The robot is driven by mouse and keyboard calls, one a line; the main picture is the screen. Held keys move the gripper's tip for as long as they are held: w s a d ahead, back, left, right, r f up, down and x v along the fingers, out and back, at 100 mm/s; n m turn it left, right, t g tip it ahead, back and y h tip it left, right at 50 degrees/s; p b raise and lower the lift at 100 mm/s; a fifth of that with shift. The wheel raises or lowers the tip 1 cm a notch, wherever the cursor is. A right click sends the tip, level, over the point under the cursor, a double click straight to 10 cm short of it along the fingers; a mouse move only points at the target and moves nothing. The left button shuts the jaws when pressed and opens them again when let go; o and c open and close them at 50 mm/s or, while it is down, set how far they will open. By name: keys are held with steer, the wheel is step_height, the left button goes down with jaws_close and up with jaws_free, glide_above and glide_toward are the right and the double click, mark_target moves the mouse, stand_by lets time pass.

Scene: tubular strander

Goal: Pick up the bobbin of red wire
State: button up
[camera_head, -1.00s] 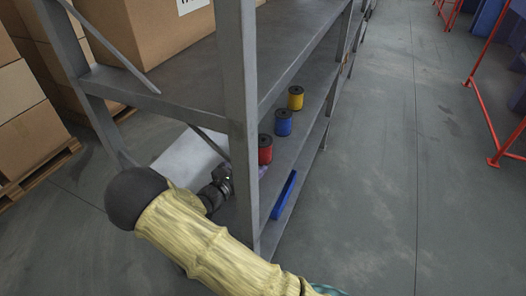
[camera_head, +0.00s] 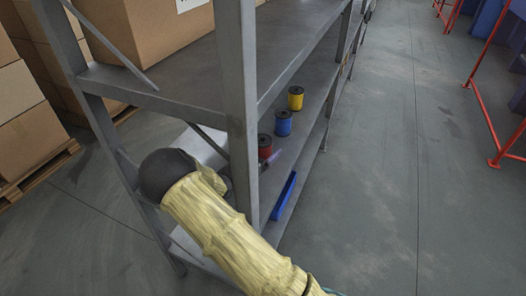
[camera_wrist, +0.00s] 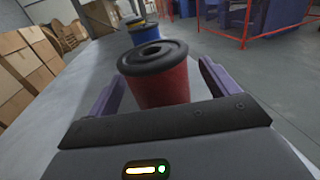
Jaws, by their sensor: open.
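The bobbin of red wire (camera_head: 265,153) stands upright on the lower shelf of the grey rack, with a black top flange. In the wrist view the red bobbin (camera_wrist: 162,77) stands close ahead, between the two purple fingers of my gripper (camera_wrist: 158,92). The jaws are open, with a gap visible on each side of the bobbin. In the head view my gripper (camera_head: 272,162) is beside the bobbin on the shelf, partly hidden behind the rack post and my arm. The bobbin's lower part is hidden by the gripper body in the wrist view.
A blue bobbin (camera_head: 283,123) and a yellow bobbin (camera_head: 296,98) stand behind the red one in a row. The rack post (camera_head: 238,130) stands close to my arm. Cardboard boxes (camera_head: 160,45) sit on the upper shelf.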

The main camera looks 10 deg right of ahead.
steer(key=shift+x, duration=1.05)
steer(key=c, duration=1.3)
